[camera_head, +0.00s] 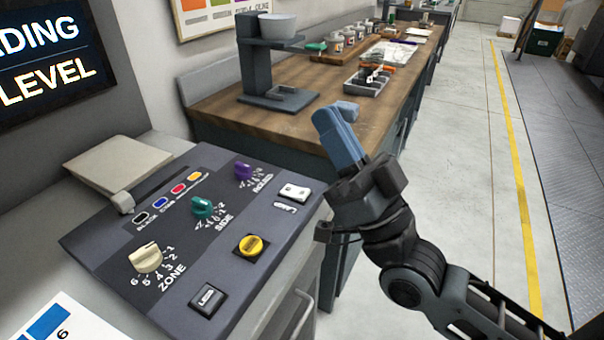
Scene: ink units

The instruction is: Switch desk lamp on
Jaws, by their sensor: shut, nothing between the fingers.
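No desk lamp can be clearly made out in the head view. My gripper (335,122) has blue fingers, which are shut and empty. It is in the air right of the control panel, in front of the workbench's near corner. The dark sloping control panel (110,240) carries a white rocker switch (294,191) at its right edge, left of my gripper and apart from it. I cannot tell whether either belongs to a lamp.
The panel also has a cream knob (146,258), a teal knob (202,206), a purple knob (243,170) and a yellow button (250,245). The wooden workbench (220,105) behind holds a dark stand (258,70) and a tray (368,79).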

